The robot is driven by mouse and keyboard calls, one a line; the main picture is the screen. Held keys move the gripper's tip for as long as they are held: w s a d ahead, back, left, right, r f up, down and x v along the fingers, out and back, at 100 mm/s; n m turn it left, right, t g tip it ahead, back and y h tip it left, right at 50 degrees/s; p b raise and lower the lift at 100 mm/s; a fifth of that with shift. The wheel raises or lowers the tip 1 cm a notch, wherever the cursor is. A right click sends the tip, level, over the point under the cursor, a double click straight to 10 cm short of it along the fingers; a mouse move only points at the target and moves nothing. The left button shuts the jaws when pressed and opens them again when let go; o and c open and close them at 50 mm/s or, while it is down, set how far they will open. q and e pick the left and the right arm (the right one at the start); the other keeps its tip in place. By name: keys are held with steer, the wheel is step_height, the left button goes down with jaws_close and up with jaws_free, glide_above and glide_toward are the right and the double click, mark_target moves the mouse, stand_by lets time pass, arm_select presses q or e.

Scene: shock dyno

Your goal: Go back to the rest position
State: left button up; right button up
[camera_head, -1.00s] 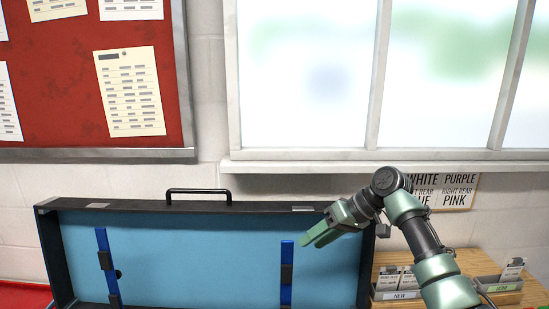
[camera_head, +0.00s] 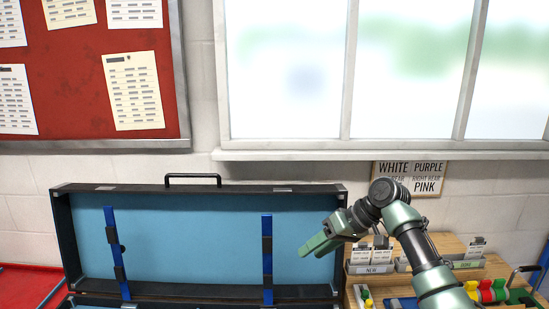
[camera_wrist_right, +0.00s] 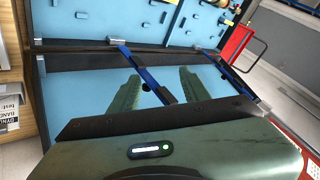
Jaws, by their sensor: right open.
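My right gripper (camera_head: 318,246) is in front of the right part of an open case lid in the head view. Its green fingers point left. In the right wrist view my right gripper (camera_wrist_right: 160,92) shows two green fingers spread apart with nothing between them, over the blue case lining. My left gripper is in neither view.
The open case (camera_head: 190,240) has a blue lining, two blue straps and a black handle. A wooden bench (camera_head: 450,245) with card holders (camera_head: 370,265) and small coloured parts (camera_head: 486,290) is at the right. A window and red notice board are behind.

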steer(key=s+f+h, duration=0.2)
steer(key=s+f, duration=0.6)
steer(key=f, duration=0.3)
steer(key=s+f+h, duration=0.1)
steer(key=s+f, duration=0.7)
steer(key=f, duration=0.3)
steer(key=s+d+m+t+h, duration=0.15)
steer(key=s+d, duration=0.35)
steer(key=s, duration=0.8)
steer(key=s+d+m+h, duration=0.25)
steer(key=s+d, duration=0.25)
steer(key=s, duration=0.7)
step_height(320, 180, down, 35)
steer(key=s+n+g+b, duration=0.1)
steer(key=s+g+b, duration=0.1)
steer(key=b, duration=0.5)
arm_select(q)
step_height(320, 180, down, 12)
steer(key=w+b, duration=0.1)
steer(key=b, duration=0.4)
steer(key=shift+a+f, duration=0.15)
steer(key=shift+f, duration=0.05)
arm_select(e)
steer(key=s+d+f, duration=0.3)
steer(key=s+f, duration=1.3)
steer(key=f, duration=0.4)
steer(key=shift+s+f+g+h, duration=0.2)
steer(key=shift+f+g+h, duration=0.15)
steer(key=shift+f+h, duration=0.05)
